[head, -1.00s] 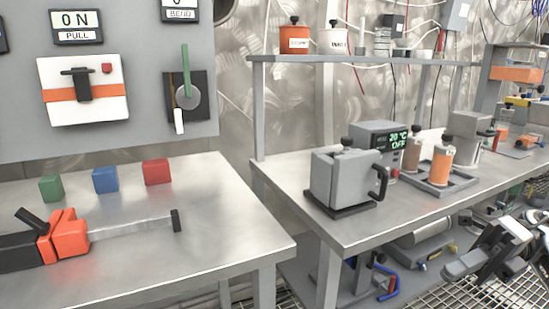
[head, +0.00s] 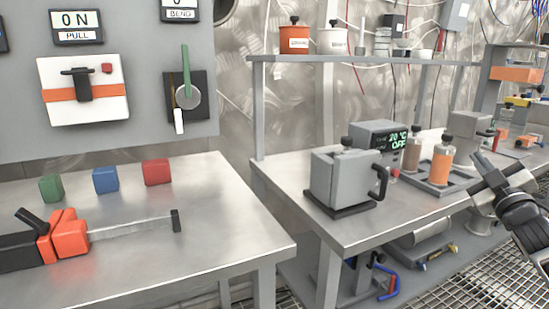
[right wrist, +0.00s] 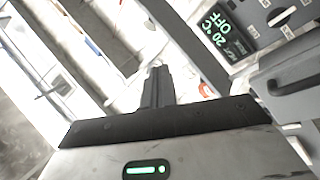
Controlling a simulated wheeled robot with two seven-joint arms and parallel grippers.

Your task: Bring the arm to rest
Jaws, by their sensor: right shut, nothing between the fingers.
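My right gripper (head: 479,165) is at the right edge of the head view, on the arm that comes in from the lower right. My left gripper is not in view.
The right bench (head: 350,231) carries a grey box with a handle (head: 345,178), a heater display (head: 397,139) reading 20 °C OFF and bottles in a tray (head: 438,187). The left table (head: 185,240) holds three cubes and an orange-black tool (head: 68,236).

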